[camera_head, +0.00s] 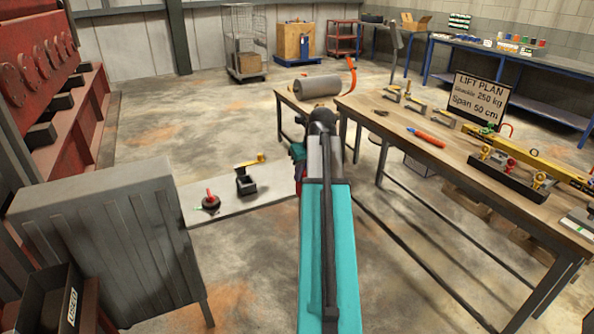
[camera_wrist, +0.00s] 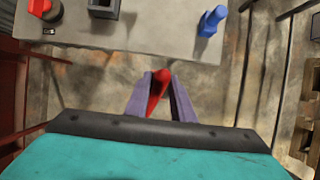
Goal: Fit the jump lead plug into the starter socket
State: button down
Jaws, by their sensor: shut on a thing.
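My gripper (camera_wrist: 160,78) is shut on a red, rod-like piece (camera_wrist: 157,97), which looks like the jump lead plug. It sits between the two purple fingers, with its rounded tip just past them. In the head view my own arm mostly hides the gripper and the plug. A dark block with a square opening (camera_wrist: 103,8), likely the starter socket, stands on the grey slab beyond the gripper, up and left in the wrist view, apart from the plug. In the head view this block (camera_head: 246,184) is left of my arm, with a yellow piece (camera_head: 252,160) at its far side.
A red-topped piece (camera_head: 210,201) and a blue upright piece (camera_wrist: 211,21) stand on the grey slab (camera_wrist: 150,38). A grey ribbed cabinet (camera_head: 105,240) is at left. A workbench (camera_head: 450,165) with tools is at right. Bare floor lies beyond the slab.

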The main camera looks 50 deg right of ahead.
jog(key=shift+s+a+r, duration=0.1)
jog(key=shift+s+a, duration=0.1)
jog(key=shift+s, duration=0.65)
jog(key=shift+s+a+r, duration=0.1)
jog(key=shift+s+a, duration=0.1)
jog(key=shift+s, duration=0.6)
jog(key=w+a+f+n+g+y, duration=0.1)
jog(key=w+a+f+n+y, duration=0.1)
jog(key=w+a+n, duration=0.45)
jog(key=w+a+f+n+y, duration=0.15)
jog(key=w+a+n, duration=0.25)
jog(key=a, duration=0.6)
jog(key=w+a+f+n+g+y, duration=0.1)
jog(key=w+a+n+y, duration=0.1)
jog(key=w+a+n, duration=0.45)
jog(key=a+f+n+g, duration=0.1)
jog(key=a+n, duration=0.5)
jog(key=a, duration=0.8)
jog(key=w+a+f+n+g, duration=0.1)
jog(key=a+n+g, duration=0.3)
jog(key=a, duration=1)
jog(key=f+n, duration=0.1)
jog(key=n, duration=0.2)
jog(key=shift+f, duration=0.15)
